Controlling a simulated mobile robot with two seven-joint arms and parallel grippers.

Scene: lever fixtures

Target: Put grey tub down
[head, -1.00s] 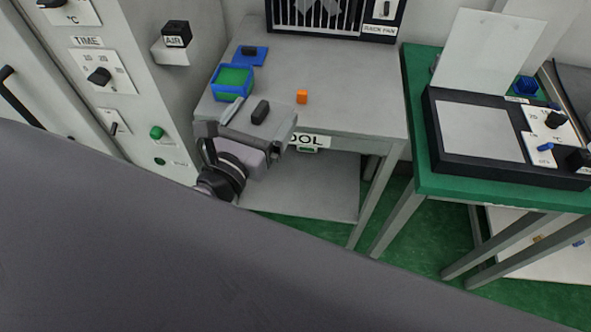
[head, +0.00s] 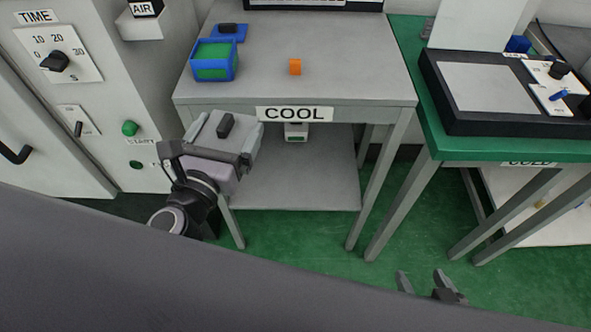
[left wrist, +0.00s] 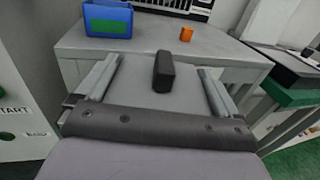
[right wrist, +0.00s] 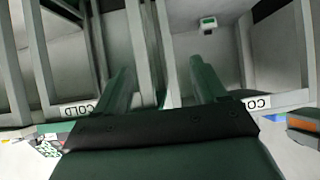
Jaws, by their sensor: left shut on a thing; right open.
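The grey tub (head: 212,137) has a grey top with a dark handle (head: 225,125). My left gripper (head: 206,150) is shut on it, with a finger along each side, and holds it upright. In the head view it overlaps the front left corner of the table marked COOL (head: 340,92), whose top is mostly bare. In the left wrist view the tub's top (left wrist: 140,86) lies between the fingers; its underside is hidden. My right gripper (head: 421,279) is open and empty, low at the bottom right over the green floor.
On the COOL table stand a blue tub with green inside (head: 213,72), a blue lid (head: 241,34) and an orange block (head: 295,67). Below is a lower shelf (head: 300,185). A green table (head: 480,150) stands right, with a black panel unit. A cabinet (head: 100,100) stands left.

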